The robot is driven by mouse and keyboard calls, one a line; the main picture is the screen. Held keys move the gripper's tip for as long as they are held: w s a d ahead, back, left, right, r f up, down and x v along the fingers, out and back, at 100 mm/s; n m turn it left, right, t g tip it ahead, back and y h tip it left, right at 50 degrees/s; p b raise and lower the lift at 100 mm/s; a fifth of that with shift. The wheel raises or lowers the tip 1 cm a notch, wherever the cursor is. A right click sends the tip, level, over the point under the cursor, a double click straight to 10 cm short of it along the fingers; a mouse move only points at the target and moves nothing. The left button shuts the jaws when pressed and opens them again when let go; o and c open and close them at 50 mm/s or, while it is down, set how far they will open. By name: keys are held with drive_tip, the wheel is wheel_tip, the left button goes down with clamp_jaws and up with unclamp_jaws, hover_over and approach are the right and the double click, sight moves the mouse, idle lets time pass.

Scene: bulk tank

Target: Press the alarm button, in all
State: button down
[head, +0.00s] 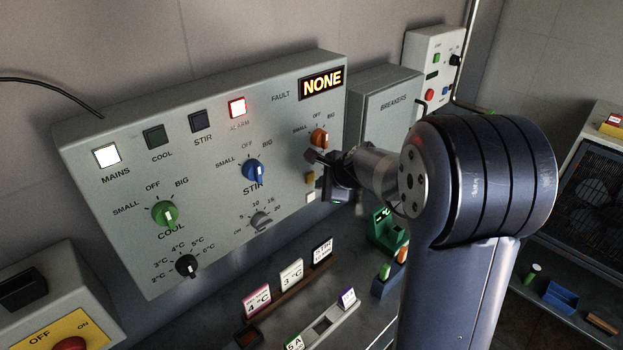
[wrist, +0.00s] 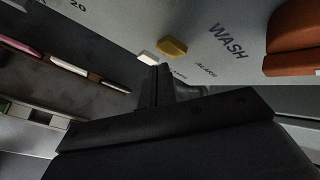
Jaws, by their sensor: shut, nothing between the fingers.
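The grey control panel (head: 130,230) carries a yellow button (head: 310,179) and a white button (head: 310,196) at its lower right. In the wrist view, the word ALARM stands beside the yellow button (wrist: 172,47); the white button (wrist: 148,58) is just left of it, its label partly hidden. My gripper (head: 322,182) is shut and empty, in front of the panel's right part. In the wrist view its fingertips (wrist: 157,70) appear just below the two buttons; I cannot tell whether they touch either. The ALARM lamp (head: 237,107) glows red.
An orange knob (head: 319,138) sits above the buttons, with blue (head: 254,171) and green (head: 165,213) knobs to the left. The fault display (head: 322,83) reads NONE. The breaker box (head: 392,112) stands right of the panel. Cards on a rack (head: 285,288) stand on the counter below.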

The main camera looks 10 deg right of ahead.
drive_tip(key=shift+w, duration=0.1)
drive_tip(key=shift+w+a, duration=0.25)
idle(0.3)
drive_tip(key=shift+w+a+p, duration=0.2)
drive_tip(key=shift+w+p, duration=0.15)
drive_tip(key=shift+p, duration=0.15)
idle(0.5)
drive_tip(key=shift+s, duration=0.1)
drive_tip(key=shift+s+d+b, duration=0.45)
drive_tip(key=shift+s, duration=0.15)
drive_tip(key=shift+s+d, duration=0.1)
drive_tip(key=s+d, duration=0.1)
drive_tip(key=s+b, duration=0.1)
drive_tip(key=s+d+b, duration=0.1)
drive_tip(key=s, duration=0.1)
drive_tip(key=shift+d, duration=0.3)
idle(0.8)
